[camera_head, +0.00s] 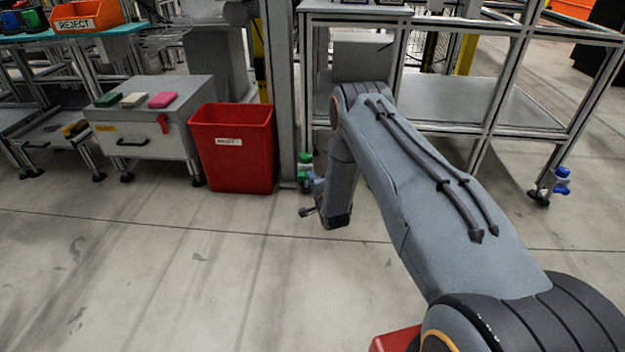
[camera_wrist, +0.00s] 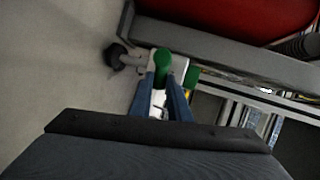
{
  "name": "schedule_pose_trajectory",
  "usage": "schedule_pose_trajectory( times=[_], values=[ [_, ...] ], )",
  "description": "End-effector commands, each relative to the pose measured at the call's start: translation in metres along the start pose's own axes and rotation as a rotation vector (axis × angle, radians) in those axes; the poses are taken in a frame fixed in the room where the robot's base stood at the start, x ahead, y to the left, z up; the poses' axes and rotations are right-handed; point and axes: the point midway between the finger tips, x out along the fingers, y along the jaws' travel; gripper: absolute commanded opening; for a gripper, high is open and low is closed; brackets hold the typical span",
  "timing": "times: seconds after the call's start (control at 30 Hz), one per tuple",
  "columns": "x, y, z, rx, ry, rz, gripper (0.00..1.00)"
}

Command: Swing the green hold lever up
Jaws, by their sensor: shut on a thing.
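The green hold lever (camera_head: 304,158) is low on the foot of a grey fixture post, just right of the red bin. In the wrist view a rounded green end of the lever (camera_wrist: 162,62) sits between my two blue fingertips. A second green piece (camera_wrist: 192,77) is just to its right; I cannot tell how the two join. My gripper (camera_head: 316,181) is low beside the post, and in the wrist view my gripper (camera_wrist: 164,82) is shut on the lever. My fingers partly hide the lever's lower part.
A red bin (camera_head: 235,150) stands close to the left. A grey cabinet (camera_head: 150,125) with coloured blocks is farther left. A dark-tipped foot (camera_wrist: 116,56) is next to the lever. Blue parts (camera_head: 561,181) are on the right frame leg. The floor in front is clear.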

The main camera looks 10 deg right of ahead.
Motion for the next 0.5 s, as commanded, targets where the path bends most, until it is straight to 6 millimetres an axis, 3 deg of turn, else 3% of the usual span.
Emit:
schedule_pose_trajectory(
  times=[0.5],
  values=[
    [-0.002,-0.022,0.009,-0.431,0.072,0.179,0.0]
  ],
)
